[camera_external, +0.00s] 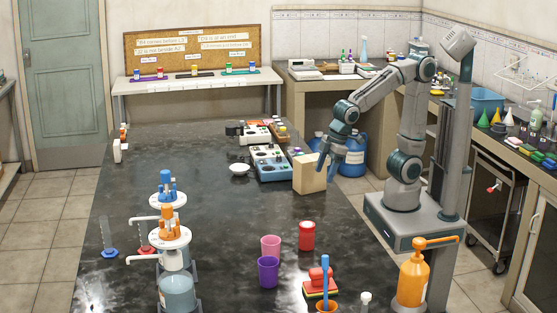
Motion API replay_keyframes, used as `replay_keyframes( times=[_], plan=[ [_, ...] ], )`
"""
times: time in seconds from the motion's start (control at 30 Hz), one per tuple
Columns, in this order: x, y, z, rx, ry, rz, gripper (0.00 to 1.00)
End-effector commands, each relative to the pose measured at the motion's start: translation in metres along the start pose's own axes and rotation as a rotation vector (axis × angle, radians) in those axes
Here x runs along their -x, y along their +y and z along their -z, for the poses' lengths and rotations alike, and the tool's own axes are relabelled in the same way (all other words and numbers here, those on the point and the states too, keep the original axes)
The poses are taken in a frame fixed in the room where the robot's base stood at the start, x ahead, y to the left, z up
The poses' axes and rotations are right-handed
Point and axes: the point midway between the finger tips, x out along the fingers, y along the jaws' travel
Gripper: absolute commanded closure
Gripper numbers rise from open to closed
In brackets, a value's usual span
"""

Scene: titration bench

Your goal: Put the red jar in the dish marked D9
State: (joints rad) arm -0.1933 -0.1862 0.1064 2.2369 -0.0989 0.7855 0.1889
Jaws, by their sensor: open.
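A red jar (306,237) with a pale band at its top stands upright on the black bench (215,225), right of the middle. A small white dish (239,170) sits farther back on the bench; no D9 mark is readable on it. My gripper (327,168) is open, pointing down beside a tan box (307,178) near the bench's right edge. It is well behind the red jar and apart from it. I see nothing between its fingers, and cannot tell whether they touch the box.
Pink (270,246) and purple (268,272) cups stand left of the jar. A red stamp-like object (319,282) and orange pump bottle (412,280) are in front. The middle of the bench is clear.

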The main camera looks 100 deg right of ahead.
Motion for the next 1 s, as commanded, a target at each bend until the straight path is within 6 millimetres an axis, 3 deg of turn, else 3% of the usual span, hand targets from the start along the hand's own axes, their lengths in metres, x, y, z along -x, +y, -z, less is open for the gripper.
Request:
replay_keyframes(
  times=[0.03, 0.1, 0.2, 0.4, 0.87, 1.0],
  plan=[
    [0.006, 0.020, -0.021, -0.039, -0.009, -0.011, 0.34],
    [0.011, 0.040, -0.048, -0.084, -0.027, -0.016, 0.34],
    [0.016, 0.058, -0.083, -0.134, -0.049, -0.014, 0.34],
    [0.018, 0.071, -0.120, -0.187, -0.070, -0.003, 0.32],
    [0.018, 0.072, -0.123, -0.190, -0.073, -0.001, 0.32],
    [0.010, 0.071, -0.114, -0.168, -0.047, -0.017, 0.32]
  ],
)
